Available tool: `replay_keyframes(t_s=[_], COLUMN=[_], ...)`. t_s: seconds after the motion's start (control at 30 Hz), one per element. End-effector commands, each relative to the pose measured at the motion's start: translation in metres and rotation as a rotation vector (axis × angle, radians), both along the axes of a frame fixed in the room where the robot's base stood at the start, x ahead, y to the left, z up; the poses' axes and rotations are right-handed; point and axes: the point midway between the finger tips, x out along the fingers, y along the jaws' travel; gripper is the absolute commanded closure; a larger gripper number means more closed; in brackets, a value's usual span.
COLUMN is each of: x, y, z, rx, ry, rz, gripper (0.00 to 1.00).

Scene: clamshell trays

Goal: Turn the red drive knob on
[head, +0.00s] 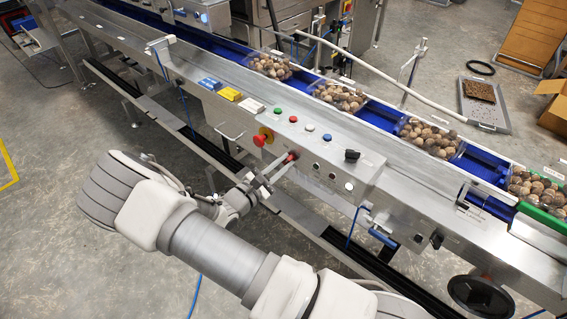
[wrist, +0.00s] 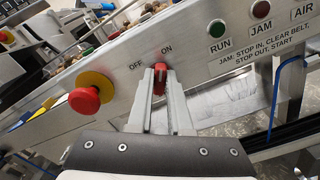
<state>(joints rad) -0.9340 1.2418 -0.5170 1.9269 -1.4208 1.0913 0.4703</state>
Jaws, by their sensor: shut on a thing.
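The red drive knob (wrist: 160,70) is on the sloped steel panel, just below the OFF and ON labels in the wrist view. It also shows in the head view (head: 292,156), small and partly hidden. My gripper (wrist: 160,84) is shut on the knob, one finger on each side of it. In the head view my gripper (head: 281,168) reaches the panel's front face from below left. The fingers cover the knob's sides, and I cannot tell exactly which label it points to.
A red mushroom button on a yellow collar (wrist: 87,96) sits close to the left of the knob. RUN (wrist: 216,28) and JAM (wrist: 262,9) lamps are to the right. Above the panel, clear trays of brown round items (head: 340,97) stand on the blue conveyor belt (head: 379,114).

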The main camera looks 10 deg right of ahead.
Motion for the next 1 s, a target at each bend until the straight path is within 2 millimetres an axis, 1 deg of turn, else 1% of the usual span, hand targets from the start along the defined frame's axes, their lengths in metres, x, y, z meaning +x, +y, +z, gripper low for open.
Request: replay_keyframes(t_s=[0.3, 0.7, 0.73, 0.87, 1.0], x=[-0.0006, -0.0006, -0.0006, -0.0004, -0.0003], y=[0.0007, 0.0009, 0.0009, 0.0007, 0.0005], z=[-0.0021, -0.0022, -0.0022, -0.0016, -0.0010], rx=[0.043, 0.046, 0.046, 0.045, 0.043], ry=[-0.050, -0.054, -0.054, -0.055, -0.055], rz=[0.001, 0.001, 0.001, 0.001, 0.000], gripper=[1.00, 1.00, 0.77, 0.54, 0.53])
